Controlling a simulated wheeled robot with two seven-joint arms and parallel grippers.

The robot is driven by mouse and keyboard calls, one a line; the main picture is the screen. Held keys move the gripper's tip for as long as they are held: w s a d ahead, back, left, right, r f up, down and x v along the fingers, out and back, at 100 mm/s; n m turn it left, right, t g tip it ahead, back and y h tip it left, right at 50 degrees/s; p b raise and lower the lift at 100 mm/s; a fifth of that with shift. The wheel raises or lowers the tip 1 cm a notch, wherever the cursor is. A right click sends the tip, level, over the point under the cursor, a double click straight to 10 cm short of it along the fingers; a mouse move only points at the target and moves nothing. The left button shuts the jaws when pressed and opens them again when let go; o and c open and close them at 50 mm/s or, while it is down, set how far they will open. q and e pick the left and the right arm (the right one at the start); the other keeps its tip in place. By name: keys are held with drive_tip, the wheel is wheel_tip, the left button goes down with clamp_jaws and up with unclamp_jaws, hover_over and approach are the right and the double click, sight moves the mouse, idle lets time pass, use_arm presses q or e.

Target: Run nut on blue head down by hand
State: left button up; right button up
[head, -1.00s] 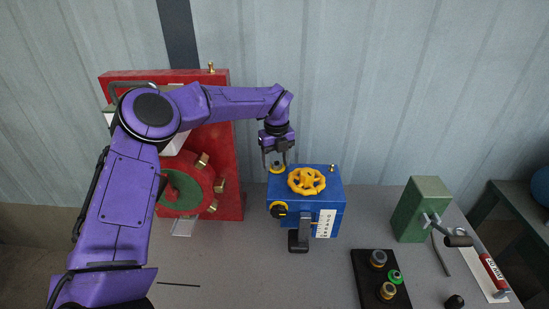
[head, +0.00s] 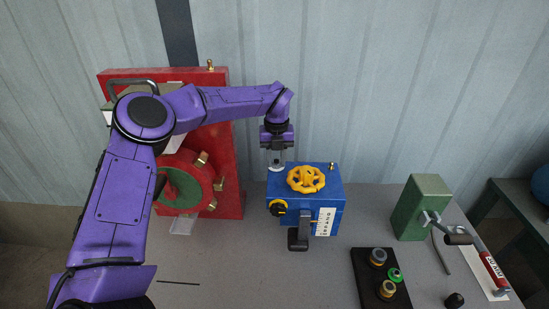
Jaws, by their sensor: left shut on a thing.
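The blue head (head: 277,224) is a blue box with a yellow handwheel (head: 306,179) on top, a black and yellow knob on its front and a white scale plate at its right. My left gripper (head: 277,167) points down at the back left corner of the blue head's top. My right gripper is not in view.
A red machine (head: 233,150) with a green and red disc stands left of the blue head. A black tray (head: 365,283) with several ringed parts lies front right. A green block (head: 420,205) with a crank stands further right. Bare bench lies between.

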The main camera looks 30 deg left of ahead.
use_arm(q)
drive_tip(key=o, duration=1.1)
drive_tip(key=shift+c, duration=0.2)
drive_tip(key=shift+s, duration=0.1)
drive_tip(key=shift+r, duration=0.25)
wheel_tip(320, 180, up, 10)
drive_tip(key=b, duration=0.2)
drive_tip(key=shift+a, duration=0.1)
wheel_tip(320, 180, up, 11)
drive_tip(key=p, duration=0.1)
hover_over(275, 162)
drive_tip(key=shift+f, duration=0.2)
